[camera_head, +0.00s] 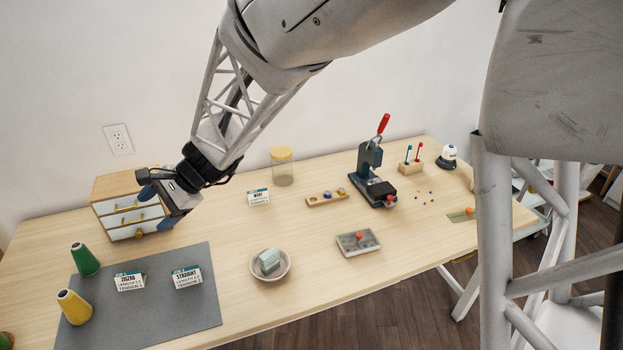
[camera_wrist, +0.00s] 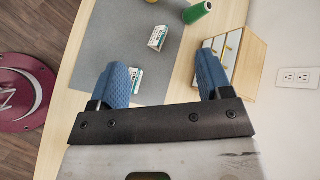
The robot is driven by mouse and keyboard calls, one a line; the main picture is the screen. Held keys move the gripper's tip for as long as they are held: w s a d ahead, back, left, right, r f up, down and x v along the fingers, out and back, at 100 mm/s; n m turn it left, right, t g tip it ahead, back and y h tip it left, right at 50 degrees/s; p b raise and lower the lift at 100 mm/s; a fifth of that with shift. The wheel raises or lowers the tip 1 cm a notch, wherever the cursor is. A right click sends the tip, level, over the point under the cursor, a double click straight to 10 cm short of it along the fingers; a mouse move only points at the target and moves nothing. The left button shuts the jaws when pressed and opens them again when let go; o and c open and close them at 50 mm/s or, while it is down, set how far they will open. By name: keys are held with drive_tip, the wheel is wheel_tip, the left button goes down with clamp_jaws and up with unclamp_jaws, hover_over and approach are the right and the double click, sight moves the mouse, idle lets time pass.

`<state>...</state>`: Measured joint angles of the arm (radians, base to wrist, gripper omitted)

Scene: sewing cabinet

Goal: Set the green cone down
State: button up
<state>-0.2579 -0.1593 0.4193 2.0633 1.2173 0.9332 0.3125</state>
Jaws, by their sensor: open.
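The green cone (camera_head: 84,260) stands upright at the left, by the far left corner of the grey mat (camera_head: 190,318). It also shows at the top of the wrist view (camera_wrist: 197,11). My gripper (camera_head: 160,205) is open and empty, above the table in front of the small drawer cabinet (camera_head: 128,221), to the right of the cone and apart from it. In the wrist view its two blue fingers (camera_wrist: 160,84) are spread wide with nothing between them. A yellow cone (camera_head: 74,307) stands on the mat nearer the front.
Two cards, one reading ZIGZAG (camera_head: 130,282) and one reading STRAIGHT (camera_head: 187,277), stand on the mat. A bowl with a pale block (camera_head: 286,273) stands right of it. A jar (camera_head: 282,168) and a press (camera_head: 370,170) stand farther back. The mat's front part is clear.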

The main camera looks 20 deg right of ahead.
drive_tip(key=s+d+r+n+h, duration=0.2)
drive_tip(key=s+d+n+h, duration=0.1)
drive_tip(key=s+d, duration=0.5)
drive_tip(key=s+d+r+n+t+h, duration=0.1)
drive_tip(key=s+d+r+n+h, duration=0.1)
drive_tip(key=s+d, duration=0.7)
drive_tip(key=s+d+r+n+t+h, duration=0.1)
drive_tip(key=s+d+r+n+h, duration=0.1)
drive_tip(key=s+d+n+h, duration=0.3)
drive_tip(key=s+d, duration=0.4)
drive_tip(key=d, duration=0.3)
drive_tip(key=shift+s+r+h, duration=0.15)
drive_tip(key=shift+r+h, duration=0.15)
